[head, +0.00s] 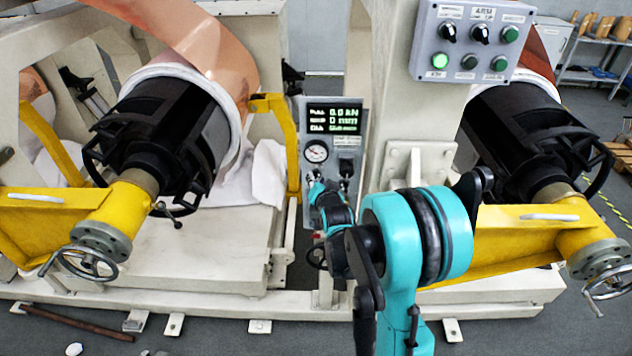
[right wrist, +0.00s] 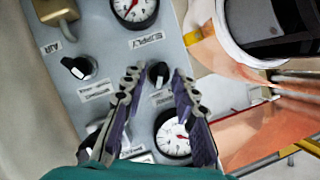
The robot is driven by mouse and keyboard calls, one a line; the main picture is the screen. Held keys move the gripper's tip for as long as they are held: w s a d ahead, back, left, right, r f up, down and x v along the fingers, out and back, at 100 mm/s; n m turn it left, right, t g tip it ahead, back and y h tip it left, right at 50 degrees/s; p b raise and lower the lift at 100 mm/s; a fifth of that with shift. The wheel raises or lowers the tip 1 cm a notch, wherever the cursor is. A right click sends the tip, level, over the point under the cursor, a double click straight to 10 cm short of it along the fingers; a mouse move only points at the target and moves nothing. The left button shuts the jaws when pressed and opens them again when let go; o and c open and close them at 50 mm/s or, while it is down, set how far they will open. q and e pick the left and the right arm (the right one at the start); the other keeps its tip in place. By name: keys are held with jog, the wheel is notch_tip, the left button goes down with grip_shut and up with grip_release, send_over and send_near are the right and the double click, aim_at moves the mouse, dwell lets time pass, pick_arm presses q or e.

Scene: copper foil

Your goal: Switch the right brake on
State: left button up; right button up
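My right gripper (head: 318,186) is at the grey panel (head: 335,118) with the display and gauge in the head view, partly hidden by my wrist. In the right wrist view, the right gripper (right wrist: 157,76) is open. Its fingertips lie on either side of a small black knob (right wrist: 158,73), with gaps showing on both sides; I cannot tell the depth between them. A second black knob (right wrist: 78,67) with a white pointer mark is to the left. The labels by these knobs are too blurred to tell which is the right brake. My left gripper is not in view.
The panel carries a top gauge (right wrist: 135,8), a lower gauge (right wrist: 175,134) beside the fingers and a brass fitting (right wrist: 58,15). A control box (head: 474,40) with knobs and buttons is above right. Copper coils (head: 210,45) and yellow arms (head: 45,215) flank the panel.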

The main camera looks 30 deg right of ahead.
jog(key=shift+w+d+f, duration=0.1)
jog(key=shift+w+d, duration=0.05)
jog(key=shift+w, duration=0.1)
grip_shut()
jog(key=shift+n, duration=0.3)
jog(key=shift+w+a+n+g+h+b, duration=0.15)
jog(key=shift+n+g+h+b, duration=0.55)
jog(key=shift+n+h, duration=0.85)
jog(key=shift+w+a+n+g+h+b, duration=0.15)
jog(key=shift+n+g+h+b, duration=0.55)
jog(key=shift+n, duration=1.45)
jog(key=shift+s+h, duration=0.1)
jog(key=shift+h, duration=0.15)
